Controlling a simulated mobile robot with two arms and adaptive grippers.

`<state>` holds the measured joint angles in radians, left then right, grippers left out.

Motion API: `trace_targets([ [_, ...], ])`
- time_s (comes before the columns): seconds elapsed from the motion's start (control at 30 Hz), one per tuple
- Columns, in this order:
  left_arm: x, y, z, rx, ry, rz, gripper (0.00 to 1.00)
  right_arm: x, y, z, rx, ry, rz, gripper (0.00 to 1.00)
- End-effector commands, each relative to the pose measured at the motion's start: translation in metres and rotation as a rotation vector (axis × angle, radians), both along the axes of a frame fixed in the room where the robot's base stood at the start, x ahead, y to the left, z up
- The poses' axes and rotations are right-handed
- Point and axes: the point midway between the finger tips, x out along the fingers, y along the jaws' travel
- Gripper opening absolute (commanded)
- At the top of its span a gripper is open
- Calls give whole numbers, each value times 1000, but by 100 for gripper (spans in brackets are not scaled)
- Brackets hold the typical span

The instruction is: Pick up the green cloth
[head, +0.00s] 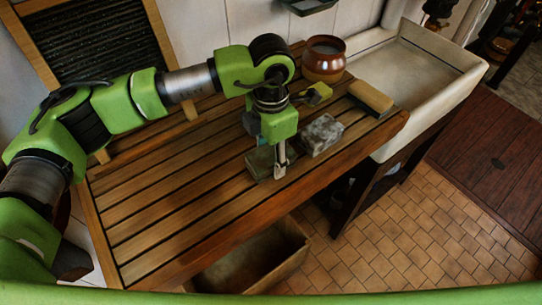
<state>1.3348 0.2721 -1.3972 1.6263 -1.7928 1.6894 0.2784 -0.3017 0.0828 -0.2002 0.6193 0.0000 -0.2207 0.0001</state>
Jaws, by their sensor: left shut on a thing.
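The green cloth (258,163) shows in the head view as a dark green, flat, folded block on the slatted wooden table. My left gripper (278,166) points down at its right end and is shut on it. One finger shows in front of the cloth; the other is mostly hidden. The cloth is at about the height of the tabletop; I cannot tell whether it touches the slats. My right gripper is not in view.
A grey mottled block (322,134) lies just right of the gripper. Behind are a yellow-green item (319,93), a brush-like block (371,98) and a brown pot (324,66). A pale sink (440,88) adjoins the table (160,215), whose left part is clear.

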Motion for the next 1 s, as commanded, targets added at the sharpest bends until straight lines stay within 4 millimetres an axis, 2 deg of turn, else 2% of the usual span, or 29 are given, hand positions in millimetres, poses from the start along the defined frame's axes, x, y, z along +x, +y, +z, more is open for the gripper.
trace_targets([
  [0.17, 1, -1, 12, -2, -3, 0, 21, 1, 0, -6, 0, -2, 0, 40],
  [0.3, -2, -2, 32, -2, -6, -3, 21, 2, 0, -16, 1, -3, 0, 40],
  [0.37, -12, -6, 42, -2, -6, -6, 21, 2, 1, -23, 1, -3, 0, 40],
  [0.57, -48, -19, 87, -2, -9, -7, 21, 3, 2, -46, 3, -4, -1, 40],
  [0.7, -83, -32, 102, -1, -6, -8, 21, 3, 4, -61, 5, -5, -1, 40],
  [0.8, -102, -38, 112, -1, -5, -6, 21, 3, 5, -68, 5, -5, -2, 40],
  [1.0, -125, -46, 126, 0, -4, -2, 21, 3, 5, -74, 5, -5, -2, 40],
])
